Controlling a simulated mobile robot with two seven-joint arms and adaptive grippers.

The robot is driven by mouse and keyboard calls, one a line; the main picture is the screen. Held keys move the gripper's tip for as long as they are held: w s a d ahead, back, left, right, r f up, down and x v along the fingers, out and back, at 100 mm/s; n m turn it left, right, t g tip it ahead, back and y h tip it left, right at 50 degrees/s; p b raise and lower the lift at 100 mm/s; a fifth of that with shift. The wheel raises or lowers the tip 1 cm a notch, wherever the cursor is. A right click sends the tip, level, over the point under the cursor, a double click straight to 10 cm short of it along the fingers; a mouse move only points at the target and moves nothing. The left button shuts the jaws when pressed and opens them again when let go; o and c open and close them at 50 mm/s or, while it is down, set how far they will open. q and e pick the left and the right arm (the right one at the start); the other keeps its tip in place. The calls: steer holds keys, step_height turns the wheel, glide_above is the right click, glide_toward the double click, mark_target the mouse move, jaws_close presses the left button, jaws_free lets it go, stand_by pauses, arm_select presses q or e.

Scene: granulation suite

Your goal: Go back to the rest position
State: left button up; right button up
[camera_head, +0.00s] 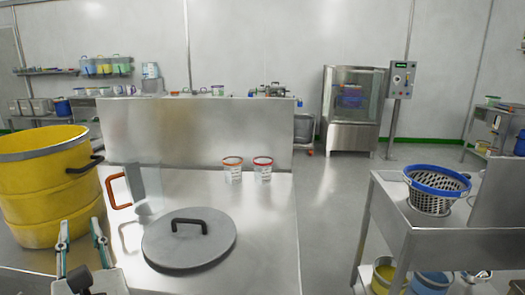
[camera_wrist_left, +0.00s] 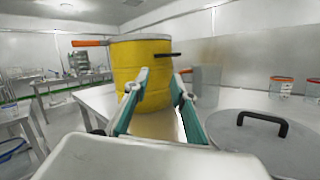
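My left gripper (camera_head: 81,238) is at the lower left of the head view, its two fingers apart with nothing between them. In the left wrist view, the open fingers (camera_wrist_left: 155,92) point toward a yellow drum (camera_wrist_left: 143,60), which stands beyond the tips. The head view shows the drum (camera_head: 48,190) at the left. A round grey lid (camera_head: 190,248) with a black handle lies flat on the steel table (camera_head: 265,240), right of the gripper. A clear jug (camera_head: 148,188) with an orange handle stands behind the lid. My right gripper is in neither view.
Two clear cups stand farther back on the table, one orange-rimmed (camera_head: 232,170) and one red-rimmed (camera_head: 263,170). A steel cart (camera_head: 440,245) at the right bears a blue-rimmed basket (camera_head: 436,190). Open floor (camera_head: 335,205) lies between table and cart.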

arm_select(q)
steer(key=s+d+r+m+t+h+p, duration=0.35)
steer(key=d+m+t, duration=0.35)
steer(key=m, duration=0.9)
steer(key=d+f+m+g+h+p, duration=0.2)
steer(key=d+f+m+h, duration=0.7)
steer(key=f+m+h, duration=0.6)
steer(key=s+d+f+m+g+y+p, duration=0.1)
steer(key=s+f+m+g, duration=0.2)
steer(key=f+m, duration=0.3)
steer(key=s+f+m+g+p, duration=0.1)
steer(key=s+f+m+g, duration=0.2)
steer(key=f, duration=0.5)
steer(key=s+a+f+m+g+y, duration=0.1)
steer(key=s+a+f+m+g, duration=0.1)
steer(key=s+f, duration=0.3)
steer(key=s+a+f+m+g+y+p, duration=0.1)
steer(key=s+f+m+g, duration=0.1)
steer(key=s+f, duration=0.3)
step_height(320, 180, down, 4)
steer(key=shift+a+f+g, duration=0.1)
steer(key=shift+a+g, duration=0.3)
steer(key=shift+g, duration=0.4)
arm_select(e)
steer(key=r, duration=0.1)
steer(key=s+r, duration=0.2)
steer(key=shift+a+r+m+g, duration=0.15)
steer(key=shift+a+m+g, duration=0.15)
